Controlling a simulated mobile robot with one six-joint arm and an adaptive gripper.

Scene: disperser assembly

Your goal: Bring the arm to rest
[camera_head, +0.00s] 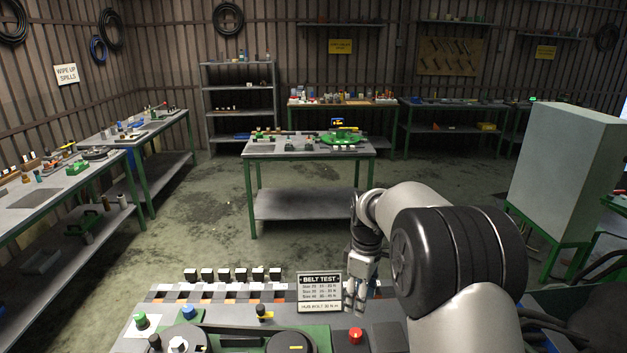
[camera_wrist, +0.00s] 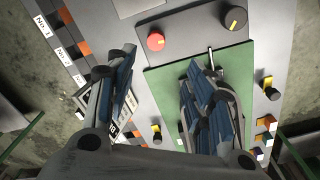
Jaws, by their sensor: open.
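My gripper (camera_head: 355,292) hangs fingers down above the right part of the near bench, beside the belt test sign (camera_head: 319,291). In the wrist view my gripper (camera_wrist: 160,95) has its two blue-padded fingers wide apart, with nothing between them. Below it lie the grey bench top and a green plate (camera_wrist: 205,105). A red knob (camera_wrist: 156,41) and a black knob (camera_wrist: 235,19) show past the fingertips. My arm reaches in from the lower right of the head view and bends down at the wrist.
The near bench carries a red button (camera_head: 356,336), a green button (camera_head: 141,321), a blue button (camera_head: 188,311) and a row of small blocks (camera_head: 234,274). A grey cabinet (camera_head: 565,165) stands at right. A green-legged table (camera_head: 308,204) stands beyond open floor. Benches line the left.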

